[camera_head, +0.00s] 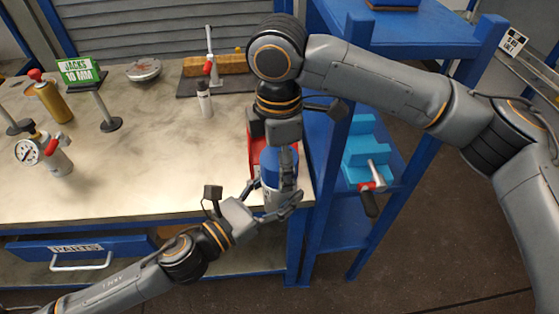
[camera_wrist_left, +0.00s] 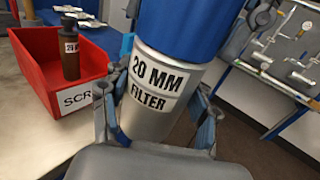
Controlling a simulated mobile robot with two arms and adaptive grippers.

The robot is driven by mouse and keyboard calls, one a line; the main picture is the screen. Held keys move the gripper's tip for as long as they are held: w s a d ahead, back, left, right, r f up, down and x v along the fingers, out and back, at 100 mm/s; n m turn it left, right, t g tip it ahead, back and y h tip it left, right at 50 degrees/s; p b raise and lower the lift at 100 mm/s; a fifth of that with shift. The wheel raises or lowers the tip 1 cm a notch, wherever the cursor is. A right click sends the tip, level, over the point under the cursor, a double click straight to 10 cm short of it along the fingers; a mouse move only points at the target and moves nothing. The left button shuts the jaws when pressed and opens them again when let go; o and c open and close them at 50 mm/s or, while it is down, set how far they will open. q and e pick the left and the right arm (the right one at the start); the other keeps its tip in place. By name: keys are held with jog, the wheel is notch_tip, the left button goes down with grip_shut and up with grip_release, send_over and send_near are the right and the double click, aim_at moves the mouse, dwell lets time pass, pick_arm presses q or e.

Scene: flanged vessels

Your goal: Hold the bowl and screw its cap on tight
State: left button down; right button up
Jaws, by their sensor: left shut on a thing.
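The bowl is a grey metal cylinder labelled "20 MM FILTER" (camera_wrist_left: 158,85), upright at the right front end of the bench. In the head view its lower part (camera_head: 270,200) shows. A blue cylindrical part (camera_wrist_left: 190,28), which looks like the cap, sits on top of it; it also shows in the head view (camera_head: 268,170). My left gripper (camera_head: 278,207) is shut on the grey bowl, with a finger on each side of it in the left wrist view (camera_wrist_left: 160,125). My right gripper (camera_head: 286,160) points down over the blue part. Whether its fingers grip is unclear.
A red bin (camera_wrist_left: 60,60) holding a brown bottle (camera_wrist_left: 70,55) is close behind the bowl. A blue shelf rack (camera_head: 325,160) stands at the right, with a cyan block (camera_head: 365,150).

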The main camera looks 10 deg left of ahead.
jog(key=m, duration=1.6)
jog(key=o, duration=1.3)
jog(key=shift+c, duration=0.2)
jog(key=shift+r, duration=2.25)
